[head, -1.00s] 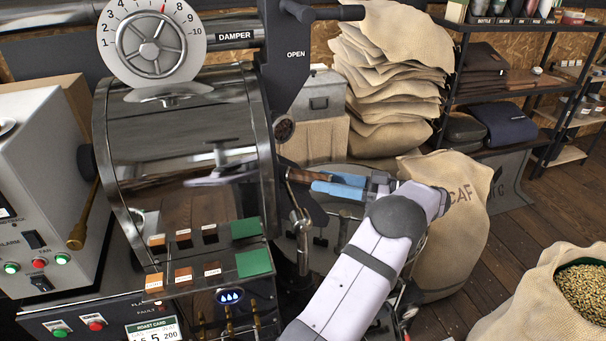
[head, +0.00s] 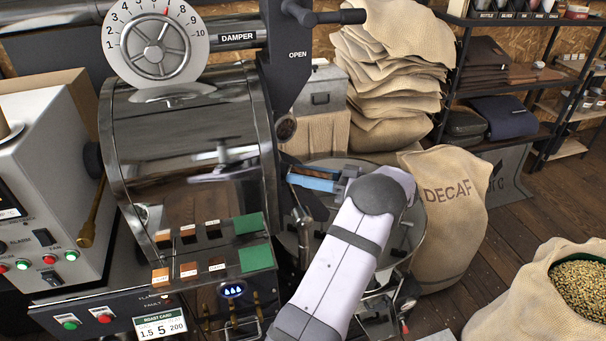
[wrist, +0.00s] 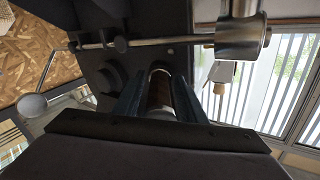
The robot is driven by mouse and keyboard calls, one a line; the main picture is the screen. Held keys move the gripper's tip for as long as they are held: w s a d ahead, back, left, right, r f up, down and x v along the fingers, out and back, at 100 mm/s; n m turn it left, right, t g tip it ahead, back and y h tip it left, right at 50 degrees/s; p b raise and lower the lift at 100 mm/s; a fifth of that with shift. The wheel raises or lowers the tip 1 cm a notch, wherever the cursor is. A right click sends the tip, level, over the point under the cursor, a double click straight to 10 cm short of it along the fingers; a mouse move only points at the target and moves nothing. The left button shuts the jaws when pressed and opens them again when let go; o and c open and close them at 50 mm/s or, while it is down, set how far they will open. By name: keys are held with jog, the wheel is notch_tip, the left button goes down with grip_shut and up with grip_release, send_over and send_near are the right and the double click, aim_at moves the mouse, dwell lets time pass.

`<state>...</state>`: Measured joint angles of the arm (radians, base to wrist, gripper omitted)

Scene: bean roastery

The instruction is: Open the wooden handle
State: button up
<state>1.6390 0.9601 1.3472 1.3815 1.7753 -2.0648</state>
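The wooden handle (wrist: 160,88) shows in the wrist view as a short brown bar, lying between my gripper's two dark-looking fingers. Its near end is pale and rounded. In the head view my gripper (head: 292,177), with blue fingers, points left at the front of the roaster, just right of the drum, and the fingers hide most of the handle. The fingers lie along both sides of the handle. I cannot tell whether they press on it or leave a small gap.
The shiny roaster drum (head: 190,140) is close to the left of my gripper. A round cooling tray (head: 408,235) lies below and right. A dark lever (head: 335,17) sticks out above. A DECAF sack (head: 450,210) stands to the right, with open floor beyond it.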

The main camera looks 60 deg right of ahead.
grip_shut()
jog(key=shift+s+d+f+b, duration=0.15)
jog(key=shift+s+b, duration=0.3)
jog(key=shift+b, duration=0.15)
jog(key=b+v, duration=0.6)
jog(key=v, duration=0.3)
jog(key=shift+s+r+b, duration=0.2)
jog(key=shift+s+b, duration=0.1)
jog(key=shift+b, duration=0.05)
jog(key=shift+o, duration=1.5)
grip_release()
jog(key=shift+r, duration=0.1)
notch_tip(320, 180, up, 10)
jog(key=p, duration=0.3)
jog(key=shift+p, duration=0.4)
